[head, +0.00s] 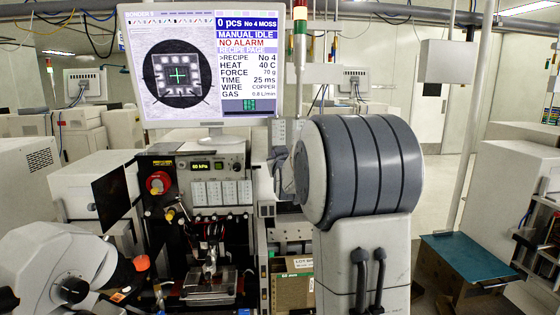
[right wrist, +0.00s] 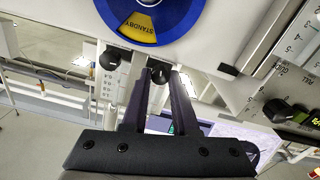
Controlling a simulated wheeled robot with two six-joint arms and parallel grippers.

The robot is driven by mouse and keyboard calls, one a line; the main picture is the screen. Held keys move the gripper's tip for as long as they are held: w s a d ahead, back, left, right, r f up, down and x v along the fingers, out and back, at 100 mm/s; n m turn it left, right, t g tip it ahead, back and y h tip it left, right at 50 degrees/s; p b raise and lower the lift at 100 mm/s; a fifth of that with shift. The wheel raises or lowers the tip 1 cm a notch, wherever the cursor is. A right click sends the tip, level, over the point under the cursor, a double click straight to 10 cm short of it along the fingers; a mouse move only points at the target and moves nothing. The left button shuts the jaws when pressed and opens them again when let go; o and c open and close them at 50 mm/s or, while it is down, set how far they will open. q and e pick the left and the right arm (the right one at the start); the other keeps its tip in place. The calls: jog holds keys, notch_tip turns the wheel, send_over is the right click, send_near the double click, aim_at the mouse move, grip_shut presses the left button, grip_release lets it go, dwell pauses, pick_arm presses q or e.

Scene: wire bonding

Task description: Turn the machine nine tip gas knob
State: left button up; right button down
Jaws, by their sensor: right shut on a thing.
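In the right wrist view my right gripper (right wrist: 161,74) has its two dark fingers closed around a small black knob (right wrist: 158,72) on the machine's pale panel. A second black knob (right wrist: 108,60) sits to its left, by a clear tube with a printed scale (right wrist: 118,86). No label naming the held knob as tip gas is readable. In the head view the bonding machine (head: 213,166) stands at the centre. My right arm covers its right side, and the right gripper cannot be made out clearly there.
A blue dial with a yellow STANDBY sector (right wrist: 148,18) lies close to the fingertips. Another black knob (right wrist: 277,110) and a scaled gauge (right wrist: 290,50) are at the right. The monitor (head: 208,65) reads MANUAL IDLE, NO ALARM and gas 0.8 L/min. A cardboard box (head: 292,290) stands low beside the machine.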

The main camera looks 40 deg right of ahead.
jog(key=shift+n, duration=0.5)
jog(key=c, duration=0.7)
grip_release()
jog(key=shift+a, duration=0.1)
jog(key=b+v, duration=0.3)
jog(key=v, duration=0.7)
jog(key=shift+s+b, duration=0.15)
jog(key=shift+b, duration=0.25)
jog(key=shift+a, duration=0.1)
